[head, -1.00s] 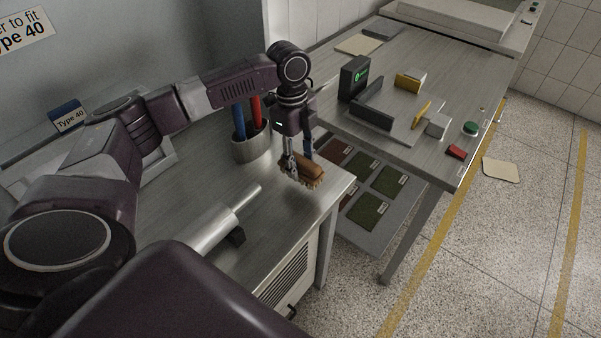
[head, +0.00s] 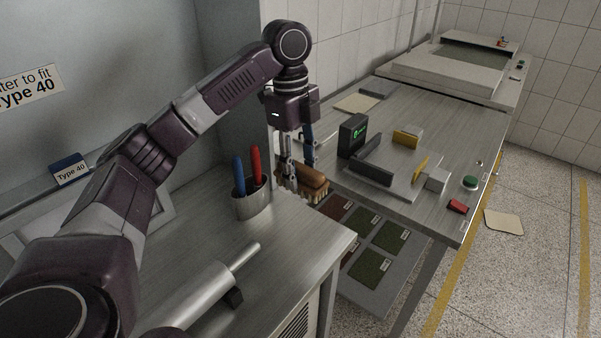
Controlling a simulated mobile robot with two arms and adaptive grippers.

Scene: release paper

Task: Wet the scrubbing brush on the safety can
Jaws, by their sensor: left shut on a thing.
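My left gripper (head: 298,179) is shut on a scrubbing brush (head: 312,180) with a brown wooden back and pale bristles. It holds the brush in the air, just right of a metal cup and near the right edge of the steel bench (head: 290,245). The fingers cover part of the brush. I cannot make out a safety can in the head view. My right gripper is not in view.
The metal cup (head: 251,205) holds a blue-handled and a red-handled tool. A metal cylinder with a rod (head: 200,293) lies on the bench. A second table (head: 340,178) carries a grey fixture, a green button (head: 470,182) and a red switch (head: 458,206). Green pads (head: 371,268) lie on a lower shelf.

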